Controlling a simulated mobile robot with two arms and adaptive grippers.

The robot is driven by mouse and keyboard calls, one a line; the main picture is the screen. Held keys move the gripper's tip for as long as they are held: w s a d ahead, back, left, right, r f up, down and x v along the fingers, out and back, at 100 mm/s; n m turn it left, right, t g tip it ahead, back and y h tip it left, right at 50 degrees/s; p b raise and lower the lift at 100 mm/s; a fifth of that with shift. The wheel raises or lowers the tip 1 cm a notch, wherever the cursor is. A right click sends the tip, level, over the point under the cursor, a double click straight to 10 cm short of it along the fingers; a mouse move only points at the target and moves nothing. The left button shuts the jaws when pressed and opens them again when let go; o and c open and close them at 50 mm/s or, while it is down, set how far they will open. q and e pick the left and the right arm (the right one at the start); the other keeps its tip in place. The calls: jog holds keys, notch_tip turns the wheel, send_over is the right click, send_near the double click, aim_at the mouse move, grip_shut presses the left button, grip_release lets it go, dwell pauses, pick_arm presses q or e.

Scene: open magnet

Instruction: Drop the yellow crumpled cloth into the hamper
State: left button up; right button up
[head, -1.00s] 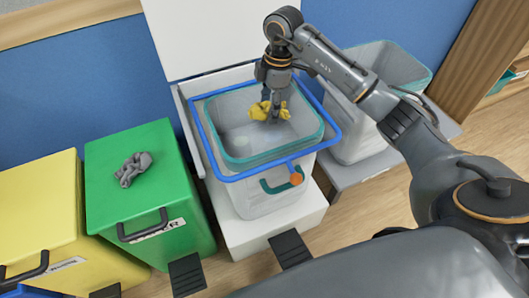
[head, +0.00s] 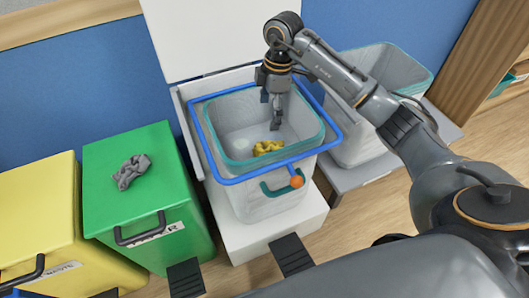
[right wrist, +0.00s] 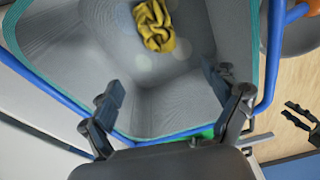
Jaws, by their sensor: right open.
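The yellow crumpled cloth (head: 268,148) is inside the grey hamper with a teal rim (head: 222,160), apart from my gripper. In the right wrist view the cloth (right wrist: 155,25) shows below the open fingers, against the hamper's grey inside (right wrist: 60,45). My right gripper (head: 277,118) points down into the hamper's opening. Its fingers (right wrist: 165,95) are spread wide with nothing between them. My left gripper is not in view.
A blue frame with an orange knob (head: 297,181) surrounds the hamper's top. A green bin (head: 105,180) with a grey crumpled cloth (head: 131,171) on its lid stands left, beside a yellow bin (head: 50,205). Another teal-rimmed container (head: 365,140) stands right.

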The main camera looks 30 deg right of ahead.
notch_tip(320, 180, up, 12)
jog(key=d, duration=0.1)
jog(key=shift+s+d, duration=0.15)
jog(key=shift+d, duration=0.05)
jog(key=shift+f, duration=0.15)
dwell(0.4)
